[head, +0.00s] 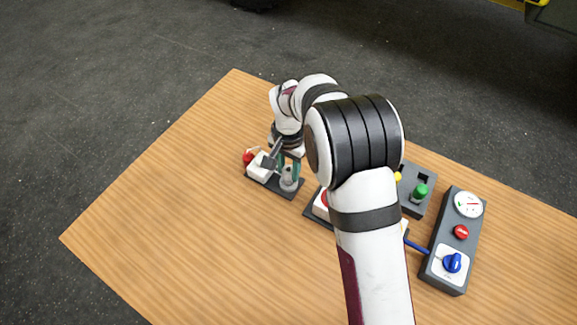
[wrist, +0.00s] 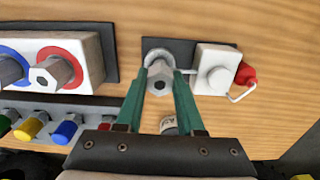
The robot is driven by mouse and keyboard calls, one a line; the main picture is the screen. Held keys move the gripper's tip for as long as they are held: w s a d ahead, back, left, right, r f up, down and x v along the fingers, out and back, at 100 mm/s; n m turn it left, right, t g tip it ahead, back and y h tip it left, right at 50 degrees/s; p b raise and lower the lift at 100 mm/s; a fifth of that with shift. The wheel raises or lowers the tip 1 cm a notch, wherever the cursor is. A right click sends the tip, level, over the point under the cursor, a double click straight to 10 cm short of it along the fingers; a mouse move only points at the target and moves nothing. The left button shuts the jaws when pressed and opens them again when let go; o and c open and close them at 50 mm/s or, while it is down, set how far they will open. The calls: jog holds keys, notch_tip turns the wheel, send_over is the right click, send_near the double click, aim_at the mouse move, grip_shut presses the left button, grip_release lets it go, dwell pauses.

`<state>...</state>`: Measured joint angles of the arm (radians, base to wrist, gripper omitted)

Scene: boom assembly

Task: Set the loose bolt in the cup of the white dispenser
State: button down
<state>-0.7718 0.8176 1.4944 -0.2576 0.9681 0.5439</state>
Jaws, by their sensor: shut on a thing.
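My gripper (wrist: 163,76) is shut on the loose grey bolt (wrist: 159,79), its green fingers on either side of the hex head. The white dispenser (wrist: 216,72) is just right of the bolt in the wrist view, on a dark base plate (wrist: 187,47). The rim of a round grey cup (wrist: 156,54) shows just behind the bolt, mostly hidden by it. I cannot tell how deep the bolt sits in the cup. In the head view, my gripper (head: 287,165) is over the base plate, beside the dispenser (head: 260,167); bolt and cup are hard to separate.
A red part (wrist: 246,75) with a wire loop is on the dispenser's far side. Left of the base plate is a white block (wrist: 95,60) with red and blue rings. A control box (head: 455,240) stands at right. The table's left side (head: 165,195) is clear.

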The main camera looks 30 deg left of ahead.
jog(key=shift+f, duration=0.4)
dwell(0.3)
jog(key=shift+c, duration=2.2)
grip_release()
jog(key=shift+r, duration=0.1)
notch_tip(320, 180, up, 7)
jog(key=shift+f, duration=0.1)
